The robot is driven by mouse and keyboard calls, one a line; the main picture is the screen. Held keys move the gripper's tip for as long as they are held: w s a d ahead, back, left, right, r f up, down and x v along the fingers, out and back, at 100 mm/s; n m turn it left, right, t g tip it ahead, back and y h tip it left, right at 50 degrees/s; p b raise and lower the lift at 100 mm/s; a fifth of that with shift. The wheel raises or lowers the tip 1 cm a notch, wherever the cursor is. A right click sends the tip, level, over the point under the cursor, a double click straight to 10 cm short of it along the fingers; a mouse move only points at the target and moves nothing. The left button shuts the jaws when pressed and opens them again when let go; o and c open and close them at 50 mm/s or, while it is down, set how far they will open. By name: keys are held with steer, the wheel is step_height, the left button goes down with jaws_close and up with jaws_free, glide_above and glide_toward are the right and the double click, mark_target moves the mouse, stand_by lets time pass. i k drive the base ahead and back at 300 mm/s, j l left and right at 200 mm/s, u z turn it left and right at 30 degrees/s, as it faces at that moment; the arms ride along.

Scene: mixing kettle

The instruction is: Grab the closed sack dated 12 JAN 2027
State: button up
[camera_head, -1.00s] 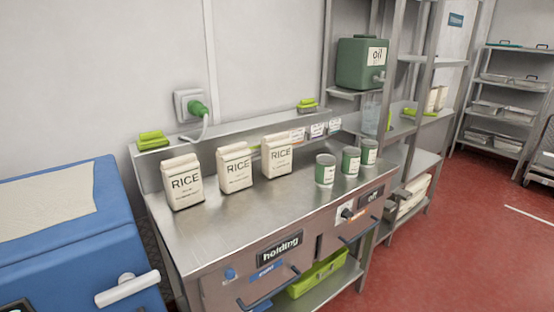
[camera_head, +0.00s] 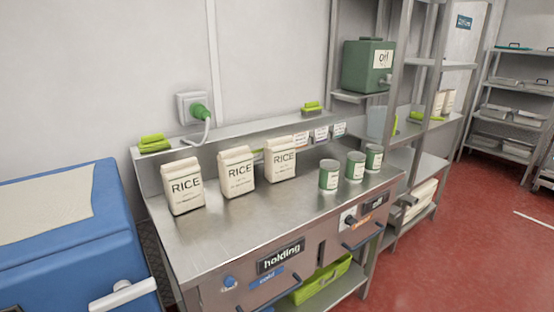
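Three upright cream sacks printed RICE stand in a row on the steel counter: the left sack (camera_head: 183,186), the middle sack (camera_head: 237,171) and the right sack (camera_head: 281,160). Their tops look folded shut. Small print under the word RICE is too small to read, so I cannot tell which one bears 12 JAN 2027. More cream sacks (camera_head: 443,102) show small on the rack to the right, also unreadable. My gripper is not in view.
Three green-and-white cans (camera_head: 329,175) stand right of the sacks on the steel counter (camera_head: 232,222). A raised back ledge carries green items (camera_head: 154,143). A blue chest (camera_head: 60,235) stands left. A green oil container (camera_head: 368,66) sits on a shelf. Red floor (camera_head: 460,240) is open at right.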

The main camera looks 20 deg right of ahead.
mark_target(279, 154)
steer(key=i+l+u, duration=0.1)
steer(key=l, duration=0.35)
steer(key=i+l+u, duration=0.15)
steer(key=l, duration=0.3)
steer(key=i+l+u, duration=0.1)
steer(key=l, duration=0.4)
steer(key=i+l+u, duration=0.15)
steer(key=l, duration=0.35)
steer(key=i+l+u, duration=0.1)
steer(key=l, duration=0.4)
